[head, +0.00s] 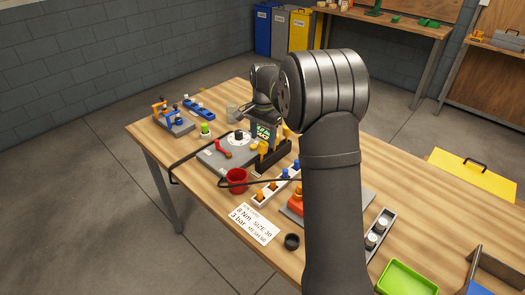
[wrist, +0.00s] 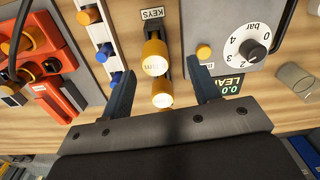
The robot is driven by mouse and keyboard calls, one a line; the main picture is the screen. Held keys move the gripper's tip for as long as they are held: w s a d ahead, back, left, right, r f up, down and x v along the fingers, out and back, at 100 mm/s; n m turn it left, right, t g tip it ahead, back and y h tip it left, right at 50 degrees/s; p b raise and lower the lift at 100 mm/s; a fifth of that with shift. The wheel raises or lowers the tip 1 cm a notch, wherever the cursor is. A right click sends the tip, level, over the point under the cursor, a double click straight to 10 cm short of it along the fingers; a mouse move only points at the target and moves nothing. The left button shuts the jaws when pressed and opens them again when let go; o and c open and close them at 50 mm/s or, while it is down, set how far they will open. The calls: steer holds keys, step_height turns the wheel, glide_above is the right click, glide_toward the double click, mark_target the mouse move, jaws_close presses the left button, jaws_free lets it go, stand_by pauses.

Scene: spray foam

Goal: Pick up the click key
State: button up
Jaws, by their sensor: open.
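Two yellow-orange keys with pale round ends stand in a dark rack (wrist: 163,28) labelled KEYS in the wrist view. The upper key (wrist: 155,57) has partly readable lettering ending in "m". The lower key (wrist: 162,94) is nearer my gripper's body. I cannot tell which is the click key. My gripper (wrist: 162,72) is open, with one finger on each side of the keys and visible gaps to them. Whether the fingers are at key height is unclear.
A grey panel (wrist: 228,18) with a bar dial and leak display lies right of the rack. A white rail (wrist: 97,35) with orange and blue pegs and an orange-red fixture (wrist: 72,92) lie left.

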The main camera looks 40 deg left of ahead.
mark_target(263, 151)
steer(key=shift+s+d+f, duration=0.15)
steer(key=shift+f, duration=1.35)
steer(key=shift+s+d+f, duration=0.1)
steer(key=shift+s+f, duration=0.05)
steer(key=shift+f, duration=1.35)
steer(key=c, duration=1.2)
